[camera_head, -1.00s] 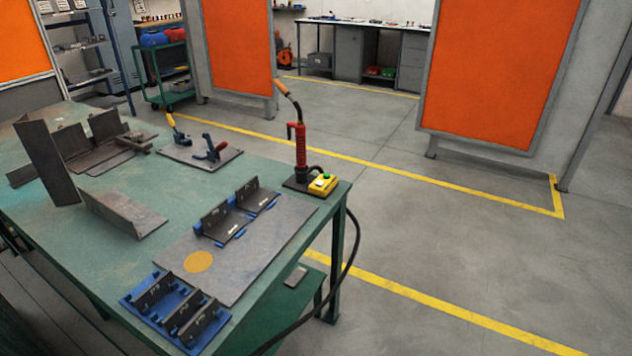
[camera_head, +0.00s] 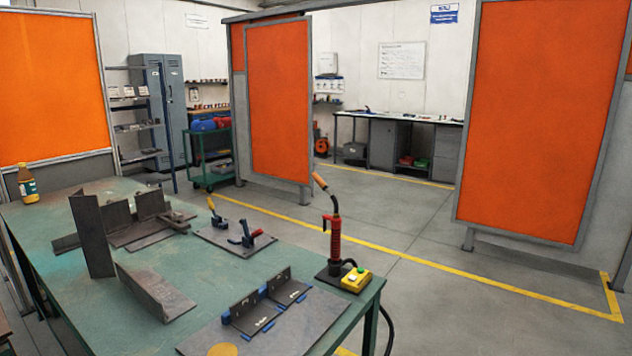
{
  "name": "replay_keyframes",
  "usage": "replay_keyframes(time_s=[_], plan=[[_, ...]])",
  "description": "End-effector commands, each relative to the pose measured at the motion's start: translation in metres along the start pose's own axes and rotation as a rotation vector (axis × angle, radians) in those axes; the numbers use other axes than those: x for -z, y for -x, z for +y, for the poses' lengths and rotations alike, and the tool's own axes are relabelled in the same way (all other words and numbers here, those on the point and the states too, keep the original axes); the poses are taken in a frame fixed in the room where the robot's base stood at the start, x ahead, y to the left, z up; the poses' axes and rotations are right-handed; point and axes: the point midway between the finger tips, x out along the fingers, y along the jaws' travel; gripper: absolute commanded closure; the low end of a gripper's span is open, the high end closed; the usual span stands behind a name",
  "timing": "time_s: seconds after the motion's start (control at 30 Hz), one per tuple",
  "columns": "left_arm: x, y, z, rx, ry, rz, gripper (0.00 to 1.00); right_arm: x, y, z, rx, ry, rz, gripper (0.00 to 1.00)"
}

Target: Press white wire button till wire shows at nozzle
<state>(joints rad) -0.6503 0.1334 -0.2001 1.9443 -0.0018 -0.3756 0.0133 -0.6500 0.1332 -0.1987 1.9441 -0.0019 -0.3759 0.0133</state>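A yellow button box (camera_head: 356,279) sits at the right corner of the green table. It carries a green button (camera_head: 363,272) and a small white button (camera_head: 351,278). Just behind it, a red-handled welding torch (camera_head: 335,242) stands upright on a dark base. Its neck bends up and left to a copper-coloured nozzle (camera_head: 320,182). The nozzle's tip is too small to tell whether wire shows. Neither of my grippers is in view.
The green table (camera_head: 85,283) holds steel angle pieces (camera_head: 155,290), a flat plate with brackets (camera_head: 265,325), a toggle-clamp plate (camera_head: 236,238) and a bottle (camera_head: 27,184). Orange screens (camera_head: 540,120) stand behind. The floor right of the table is clear.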

Motion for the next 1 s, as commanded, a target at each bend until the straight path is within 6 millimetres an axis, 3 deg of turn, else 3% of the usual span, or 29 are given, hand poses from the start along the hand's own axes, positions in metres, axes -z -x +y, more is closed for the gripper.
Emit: replay_keyframes(time_s=[0.07,0.23,1.0], plan=[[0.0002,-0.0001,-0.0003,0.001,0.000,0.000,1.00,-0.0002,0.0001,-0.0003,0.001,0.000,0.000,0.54],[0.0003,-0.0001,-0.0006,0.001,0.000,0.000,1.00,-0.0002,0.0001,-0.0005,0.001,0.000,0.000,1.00],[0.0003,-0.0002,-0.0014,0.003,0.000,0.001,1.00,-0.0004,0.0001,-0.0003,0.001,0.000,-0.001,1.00]])
